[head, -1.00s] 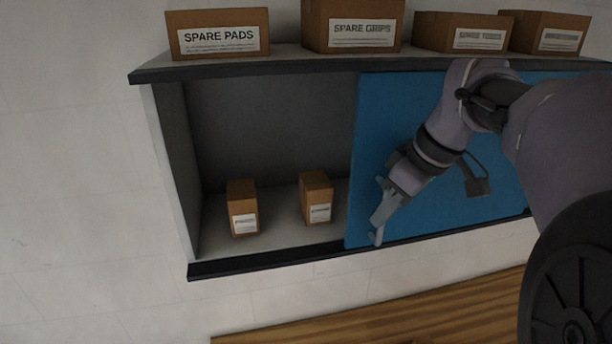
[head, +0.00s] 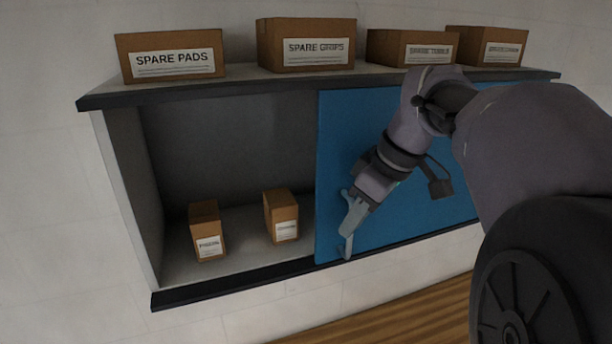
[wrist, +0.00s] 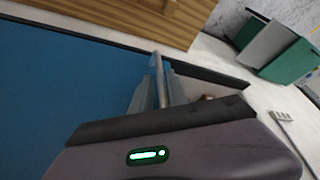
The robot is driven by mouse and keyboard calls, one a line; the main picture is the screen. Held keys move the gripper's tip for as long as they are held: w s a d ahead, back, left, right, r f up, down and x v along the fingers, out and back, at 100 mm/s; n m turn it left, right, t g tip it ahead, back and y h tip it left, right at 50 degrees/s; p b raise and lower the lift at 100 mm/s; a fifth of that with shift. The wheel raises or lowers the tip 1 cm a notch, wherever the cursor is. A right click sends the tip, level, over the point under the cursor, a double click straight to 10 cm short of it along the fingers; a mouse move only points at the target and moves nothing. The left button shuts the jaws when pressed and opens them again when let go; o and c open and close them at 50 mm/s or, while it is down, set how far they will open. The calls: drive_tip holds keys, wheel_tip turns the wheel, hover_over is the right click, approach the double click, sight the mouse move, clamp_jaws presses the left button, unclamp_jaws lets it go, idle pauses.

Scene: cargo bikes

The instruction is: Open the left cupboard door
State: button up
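The cupboard (head: 130,205) is a wide, low grey case with dark edges. Its left half stands open. A blue sliding door (head: 335,140) covers the part to the right, and it shows in the wrist view (wrist: 60,90) too. A thin pale upright handle (head: 347,248) is on the door near its left edge. My gripper (head: 350,222) is at this handle. In the wrist view the handle bar (wrist: 158,75) stands between the two fingers, which look closed on it. The arm hides much of the door's right part.
Two small cartons, one on the left (head: 207,230) and one nearer the door (head: 281,215), stand inside the open half. Labelled boxes, including SPARE PADS (head: 172,62) and SPARE GRIPS (head: 310,47), stand on top. A wooden surface (head: 400,318) lies below.

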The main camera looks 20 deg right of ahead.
drive_tip(key=p+v, duration=0.3)
drive_tip(key=v, duration=1.3)
drive_tip(key=shift+f, duration=0.1)
drive_tip(key=a+f+m+t+b, duration=0.1)
drive_tip(key=a+f+m+b, duration=0.15)
drive_tip(key=f+b, duration=0.85)
drive_tip(key=a+f+m+b, duration=0.25)
drive_tip(key=f+b, duration=0.55)
drive_tip(key=f, duration=0.7)
drive_tip(key=s+a+f+m+b, duration=0.2)
drive_tip(key=a+f+b, duration=0.3)
drive_tip(key=f, duration=0.8)
drive_tip(key=s+a+f+m+b, duration=0.2)
drive_tip(key=s+a+f+b, duration=0.3)
drive_tip(key=f+b, duration=0.7)
drive_tip(key=s+a+f+m+t+b, duration=0.1)
drive_tip(key=s+a+f+b, duration=0.3)
drive_tip(key=f+b, duration=0.4)
wheel_tip(320, 180, down, 7)
drive_tip(key=shift+a+m, duration=0.4)
drive_tip(key=shift+a, duration=0.2)
